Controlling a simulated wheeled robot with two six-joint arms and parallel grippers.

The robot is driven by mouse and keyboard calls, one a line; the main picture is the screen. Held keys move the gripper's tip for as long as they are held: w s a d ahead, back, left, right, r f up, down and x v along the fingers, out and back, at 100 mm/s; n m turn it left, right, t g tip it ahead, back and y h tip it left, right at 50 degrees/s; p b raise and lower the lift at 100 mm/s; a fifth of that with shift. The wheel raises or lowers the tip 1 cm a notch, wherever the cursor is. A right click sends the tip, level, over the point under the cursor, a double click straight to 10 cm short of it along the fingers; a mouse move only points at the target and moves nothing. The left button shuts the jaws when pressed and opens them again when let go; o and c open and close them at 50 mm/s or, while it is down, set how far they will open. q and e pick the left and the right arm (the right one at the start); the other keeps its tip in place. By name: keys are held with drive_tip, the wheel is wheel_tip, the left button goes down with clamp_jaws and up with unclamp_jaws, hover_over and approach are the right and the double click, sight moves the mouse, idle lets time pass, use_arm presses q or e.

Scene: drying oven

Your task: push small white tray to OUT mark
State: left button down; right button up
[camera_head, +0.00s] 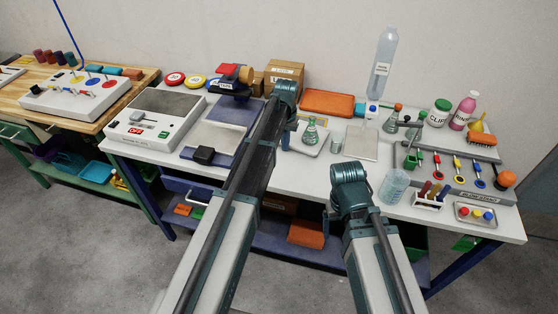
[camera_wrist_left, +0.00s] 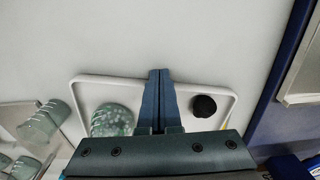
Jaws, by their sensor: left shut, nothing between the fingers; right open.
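The small white tray (camera_head: 304,151) lies on the white table in the head view, with a flask (camera_head: 310,134) of green liquid standing in it. In the left wrist view the tray (camera_wrist_left: 100,80) spans the middle, with the flask (camera_wrist_left: 112,120) on the left and a dark round object (camera_wrist_left: 204,106) on the right. My left gripper (camera_head: 286,138) is at the tray's left side. Its fingers (camera_wrist_left: 160,72) are shut and empty, reaching across the tray's rim; contact is unclear. My right gripper (camera_head: 350,172) is over the table's front, its fingers mostly hidden. I cannot make out the OUT mark.
A small beaker (camera_head: 336,145) stands just right of the tray, then a grey plate (camera_head: 361,143). An orange tray (camera_head: 328,102) lies behind. My left arm hides part of the table.

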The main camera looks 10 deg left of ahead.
use_arm(q)
drive_tip(key=w, duration=0.5)
drive_tip(key=shift+w+d, duration=0.1)
drive_tip(key=shift+w, duration=0.1)
drive_tip(key=shift+s, duration=0.15)
drive_tip(key=shift+s, duration=0.45)
drive_tip(key=s, duration=0.3)
drive_tip(key=shift+s+r, duration=0.15)
drive_tip(key=shift+s, duration=0.1)
wheel_tip(320, 180, up, 10)
drive_tip(key=p, duration=1)
drive_tip(key=shift+w, duration=0.3)
